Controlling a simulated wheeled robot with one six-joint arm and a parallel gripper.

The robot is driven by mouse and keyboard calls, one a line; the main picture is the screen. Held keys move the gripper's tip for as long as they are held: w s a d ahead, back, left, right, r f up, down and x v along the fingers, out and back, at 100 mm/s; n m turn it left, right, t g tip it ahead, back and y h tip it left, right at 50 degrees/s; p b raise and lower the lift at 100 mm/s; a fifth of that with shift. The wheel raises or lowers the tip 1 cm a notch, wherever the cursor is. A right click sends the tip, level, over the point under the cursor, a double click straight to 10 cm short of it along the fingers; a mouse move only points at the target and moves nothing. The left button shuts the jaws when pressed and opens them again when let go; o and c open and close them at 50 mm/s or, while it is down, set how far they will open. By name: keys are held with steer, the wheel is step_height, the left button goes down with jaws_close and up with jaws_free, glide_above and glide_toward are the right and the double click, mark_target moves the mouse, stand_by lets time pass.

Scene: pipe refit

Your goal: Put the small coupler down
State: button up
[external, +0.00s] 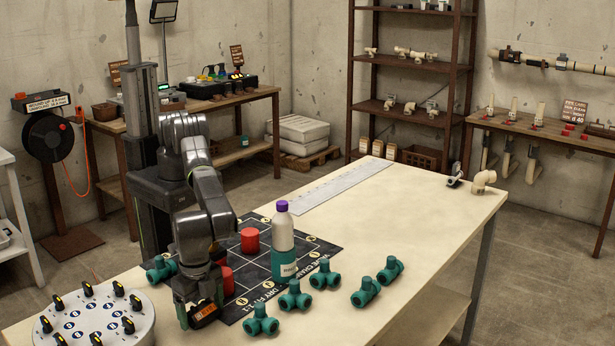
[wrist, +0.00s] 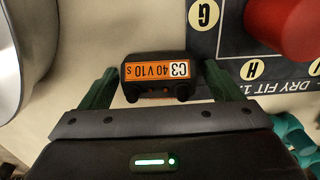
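The small coupler (wrist: 156,72) is a short black piece with an orange label reading C3 40 V10 s. In the wrist view it lies between my green fingers, with a gap visible on each side. My gripper (wrist: 161,78) is open around it and appears not to touch it. In the external view my gripper (external: 199,300) is low at the near edge of the dark mat (external: 325,248). The coupler's orange label (external: 205,313) shows there, down at the pale table (external: 400,215). Its far side is hidden.
Red cylinders (external: 250,240) and a purple-capped bottle (external: 283,240) stand on the mat. Several green tees (external: 294,296) lie to the right. A round white tray (external: 95,325) with black-and-yellow pegs is close on the left. The table's far right is mostly clear.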

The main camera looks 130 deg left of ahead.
mark_target(201, 306)
steer(key=shift+r+p, duration=0.6)
step_height(201, 306, up, 12)
steer(key=b, duration=0.2)
steer(key=shift+f, duration=0.2)
steer(key=shift+f, duration=0.1)
step_height(201, 306, down, 12)
steer(key=shift+f+p, duration=0.15)
steer(key=shift+p, duration=0.5)
steer(key=shift+f+b, duration=0.4)
steer(key=shift+r+p, duration=0.55)
steer(key=shift+r, duration=0.1)
steer(key=shift+f, duration=0.1)
